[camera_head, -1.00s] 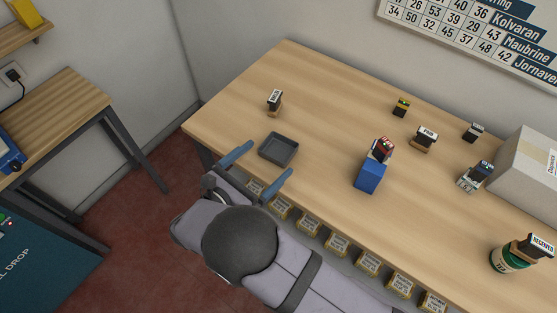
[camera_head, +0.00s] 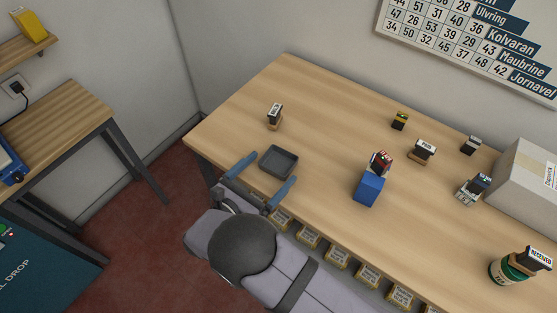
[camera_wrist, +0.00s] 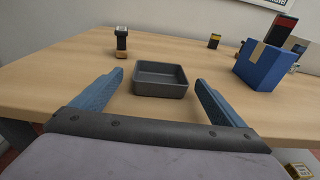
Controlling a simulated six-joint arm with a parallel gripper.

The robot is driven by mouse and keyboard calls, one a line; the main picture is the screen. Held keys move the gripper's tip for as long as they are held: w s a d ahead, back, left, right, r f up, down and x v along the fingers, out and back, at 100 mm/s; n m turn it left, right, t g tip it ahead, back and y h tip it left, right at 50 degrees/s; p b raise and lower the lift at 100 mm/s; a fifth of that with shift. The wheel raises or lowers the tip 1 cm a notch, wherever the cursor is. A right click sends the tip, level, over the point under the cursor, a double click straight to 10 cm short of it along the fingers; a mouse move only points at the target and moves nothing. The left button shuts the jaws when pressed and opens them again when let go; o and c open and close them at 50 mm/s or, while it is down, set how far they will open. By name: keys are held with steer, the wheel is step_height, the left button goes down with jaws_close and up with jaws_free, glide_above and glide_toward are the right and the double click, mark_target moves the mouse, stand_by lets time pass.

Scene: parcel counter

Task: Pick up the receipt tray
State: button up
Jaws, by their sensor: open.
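The receipt tray (camera_head: 278,162) is a small, dark grey, square, shallow tray, and it looks empty. It lies on the wooden counter near the front left edge. In the wrist view the tray (camera_wrist: 160,80) sits ahead, between the lines of my two fingers. My gripper (camera_head: 259,179) has blue fingers and is open and empty. Its fingertips are at the near side of the tray, one to each side, apart from it as far as I can tell. My gripper also shows in the wrist view (camera_wrist: 158,84).
A stamp (camera_head: 274,116) stands behind the tray, to the left. Further right are several stamps, a cardboard box (camera_head: 520,185) and a green jar (camera_head: 506,268). Counter around the tray is clear.

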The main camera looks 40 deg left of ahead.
mark_target(275, 170)
steer(key=shift+w+f+p, duration=0.2)
steer(key=shift+w+p, duration=0.15)
steer(key=shift+w, duration=1.15)
steer(key=c, duration=1.2)
steer(key=shift+r, duration=0.15)
step_height(275, 170, up, 10)
steer(key=b, duration=0.2)
